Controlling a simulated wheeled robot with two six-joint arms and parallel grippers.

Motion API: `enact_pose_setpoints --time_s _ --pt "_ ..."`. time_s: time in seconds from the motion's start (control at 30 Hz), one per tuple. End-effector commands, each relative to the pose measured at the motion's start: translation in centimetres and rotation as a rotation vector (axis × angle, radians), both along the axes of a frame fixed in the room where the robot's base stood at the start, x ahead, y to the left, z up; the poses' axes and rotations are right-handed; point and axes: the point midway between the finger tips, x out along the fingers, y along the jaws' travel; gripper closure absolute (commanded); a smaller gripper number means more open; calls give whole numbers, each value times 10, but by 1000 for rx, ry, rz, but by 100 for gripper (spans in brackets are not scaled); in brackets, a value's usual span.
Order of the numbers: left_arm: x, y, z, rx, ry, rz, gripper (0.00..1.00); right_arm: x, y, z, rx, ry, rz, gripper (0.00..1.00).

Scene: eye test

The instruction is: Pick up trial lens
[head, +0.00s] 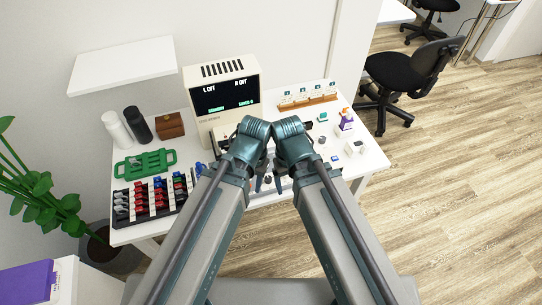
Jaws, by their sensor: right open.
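Small trial lenses with red, blue and pale grips stand in rows in a dark lens rack (120,222) at the left front of the white table. I cannot tell which single lens is meant. My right gripper (279,184) is small in view, beneath the folded arm at the table's middle, right of the rack and apart from it. It is open, and I see nothing in it. My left gripper (259,184) is mostly hidden by its own arm near the table's front, and its jaws are unclear.
A green tray (125,168) with handles lies behind the rack. A white machine with a dark screen (226,95) stands at the back. Two bottles (138,125), a brown box (170,125), a wooden card stand (308,103) and a purple-orange figure (346,120) stand around. The right front holds small items.

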Motion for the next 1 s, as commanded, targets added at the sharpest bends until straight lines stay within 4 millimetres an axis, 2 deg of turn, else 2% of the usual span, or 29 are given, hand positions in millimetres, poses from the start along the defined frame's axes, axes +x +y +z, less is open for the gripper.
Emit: enact_pose_setpoints --time_s 0.13,0.23,0.47,0.7,0.9,1.0 --pt "5 -1 1 -13 -7 57 54 0 0 1 0 0 0 17" --pt "17 -5 3 -47 -22 221 54 0 0 4 0 0 0 17" --pt "63 -14 13 -179 -34 863 54 0 0 13 0 0 0 17" --pt "112 -17 27 -300 42 1557 54 0 0 22 0 0 0 17" --pt "142 -15 38 -355 143 1988 54 0 0 26 0 0 0 17" --pt "151 -14 41 -369 183 2115 54 0 0 27 0 0 0 17"
